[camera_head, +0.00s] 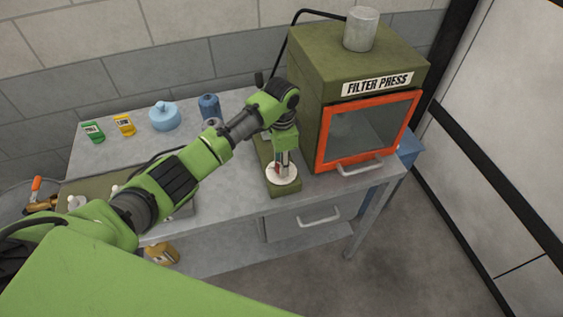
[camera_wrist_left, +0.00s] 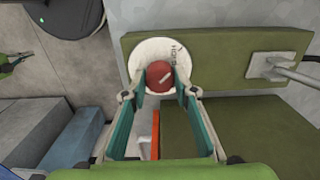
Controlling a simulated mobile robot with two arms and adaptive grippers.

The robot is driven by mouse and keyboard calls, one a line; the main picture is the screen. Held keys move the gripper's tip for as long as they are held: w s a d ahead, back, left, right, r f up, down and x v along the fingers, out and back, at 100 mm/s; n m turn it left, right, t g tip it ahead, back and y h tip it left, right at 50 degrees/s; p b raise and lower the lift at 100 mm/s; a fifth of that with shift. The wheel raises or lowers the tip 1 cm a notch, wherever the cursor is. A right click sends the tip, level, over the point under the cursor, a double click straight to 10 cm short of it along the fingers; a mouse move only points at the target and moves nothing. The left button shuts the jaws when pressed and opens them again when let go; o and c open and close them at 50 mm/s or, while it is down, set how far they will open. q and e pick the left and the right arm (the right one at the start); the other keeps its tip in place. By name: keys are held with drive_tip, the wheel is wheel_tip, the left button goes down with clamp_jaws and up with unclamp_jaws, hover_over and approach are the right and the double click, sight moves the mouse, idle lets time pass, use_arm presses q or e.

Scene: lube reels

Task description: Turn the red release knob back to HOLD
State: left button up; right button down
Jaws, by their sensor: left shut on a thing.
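The red release knob (camera_wrist_left: 158,72) sits on a round white dial (camera_wrist_left: 143,52) fixed to a green panel (camera_wrist_left: 215,49) in the left wrist view. The lettering on the dial seems to read HOLD, and a pale mark runs slantwise on the knob. In the head view the dial (camera_head: 283,180) shows at the front end of the green base, with the knob mostly hidden by my fingers. My left gripper (camera_head: 283,162) points down over the dial; in the wrist view its fingers (camera_wrist_left: 163,92) are closed on the knob from both sides.
The green filter press (camera_head: 312,110) with an orange-framed door (camera_head: 366,132) stands just right of the dial. A drawer (camera_head: 303,222) is below.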

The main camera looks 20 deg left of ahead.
use_arm(q)
drive_tip(key=o, duration=1.1)
drive_tip(key=shift+r, duration=0.1)
wheel_tip(320, 180, up, 12)
